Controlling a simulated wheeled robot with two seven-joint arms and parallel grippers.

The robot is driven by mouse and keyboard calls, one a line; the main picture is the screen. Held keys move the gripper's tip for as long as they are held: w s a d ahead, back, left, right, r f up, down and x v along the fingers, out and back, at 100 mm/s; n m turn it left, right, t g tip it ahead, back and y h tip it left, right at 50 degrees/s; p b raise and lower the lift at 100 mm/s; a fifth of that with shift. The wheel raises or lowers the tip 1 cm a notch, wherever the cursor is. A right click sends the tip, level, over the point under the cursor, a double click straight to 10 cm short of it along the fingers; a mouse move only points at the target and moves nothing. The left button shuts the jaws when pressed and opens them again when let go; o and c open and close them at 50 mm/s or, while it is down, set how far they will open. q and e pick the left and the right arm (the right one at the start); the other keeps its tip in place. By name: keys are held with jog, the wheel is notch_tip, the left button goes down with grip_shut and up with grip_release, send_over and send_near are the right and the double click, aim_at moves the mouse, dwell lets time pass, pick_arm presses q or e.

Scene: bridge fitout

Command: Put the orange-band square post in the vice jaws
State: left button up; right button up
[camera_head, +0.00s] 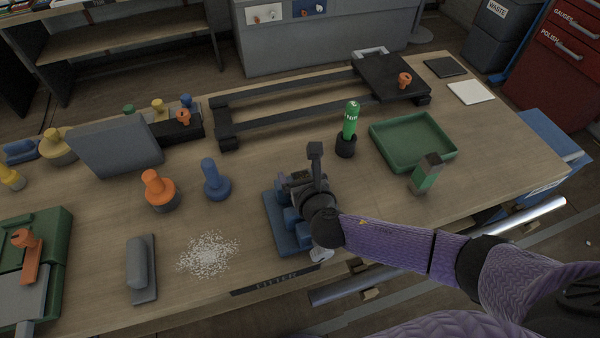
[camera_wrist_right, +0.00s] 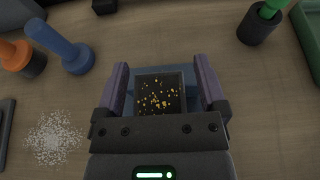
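The blue vice (camera_head: 278,233) stands near the front edge of the bench, largely hidden under my right gripper (camera_head: 297,197). In the right wrist view the gripper (camera_wrist_right: 162,85) points down over the vice, its two purple fingers apart. Between them shows a dark square face with gold specks (camera_wrist_right: 160,93), with gaps on both sides. I cannot tell whether it is part of the vice or the top of a post. No orange band is visible. A square post with a green band (camera_head: 427,175) stands at the right. My left gripper is not in view.
Near the vice are a blue-handled piece (camera_head: 215,178), an orange-handled piece (camera_head: 158,188), a green bottle in a black cup (camera_head: 346,143) and a green tray (camera_head: 408,161). White granules (camera_head: 209,254) lie at the left front. A black rail frame (camera_head: 290,125) stands behind.

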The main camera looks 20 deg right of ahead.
jog(key=shift+r, duration=0.2)
jog(key=p+v, duration=0.3)
jog(key=v, duration=0.9)
jog(key=shift+p, duration=0.4)
